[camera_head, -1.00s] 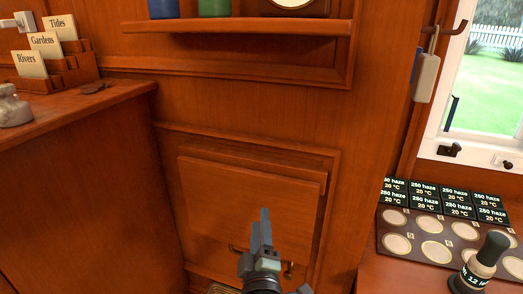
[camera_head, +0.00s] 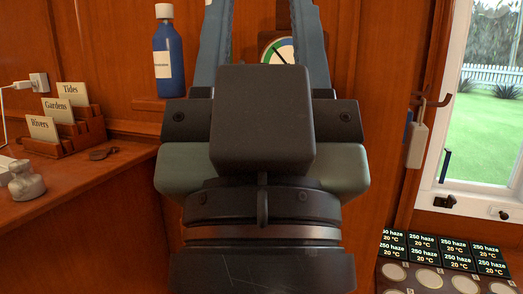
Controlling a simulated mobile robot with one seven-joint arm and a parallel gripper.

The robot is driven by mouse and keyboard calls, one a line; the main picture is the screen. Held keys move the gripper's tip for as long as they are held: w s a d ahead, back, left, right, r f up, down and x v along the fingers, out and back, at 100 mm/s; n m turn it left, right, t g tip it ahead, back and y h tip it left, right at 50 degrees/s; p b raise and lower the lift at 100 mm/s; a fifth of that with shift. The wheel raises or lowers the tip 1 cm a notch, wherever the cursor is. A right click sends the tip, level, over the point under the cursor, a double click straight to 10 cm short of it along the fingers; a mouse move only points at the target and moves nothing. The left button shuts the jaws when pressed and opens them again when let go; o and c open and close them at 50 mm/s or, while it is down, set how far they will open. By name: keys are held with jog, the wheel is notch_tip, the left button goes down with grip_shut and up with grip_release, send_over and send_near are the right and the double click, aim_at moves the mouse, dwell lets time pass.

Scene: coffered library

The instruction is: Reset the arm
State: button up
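My gripper (camera_head: 262,12) is large and close in the middle of the head view, pointing up. Its two blue-grey fingers stand apart with a gap between them, and the wall shows through that gap. The fingertips run out past the top edge of the picture. I see nothing held in the visible part of the gap. The dark gripper body and wrist hide the middle of the wall and the cabinet panel below.
A blue bottle (camera_head: 168,58) and a round gauge (camera_head: 281,50) are behind my gripper. At left, a desk (camera_head: 100,178) bears a card holder (camera_head: 62,139) and a grey weight (camera_head: 25,182). At right are a hanging padlock (camera_head: 417,145), a window (camera_head: 485,120) and labelled tiles (camera_head: 440,252).

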notch_tip(320, 180, up, 30)
jog(key=p, duration=2.7)
jog(key=shift+p, duration=0.3)
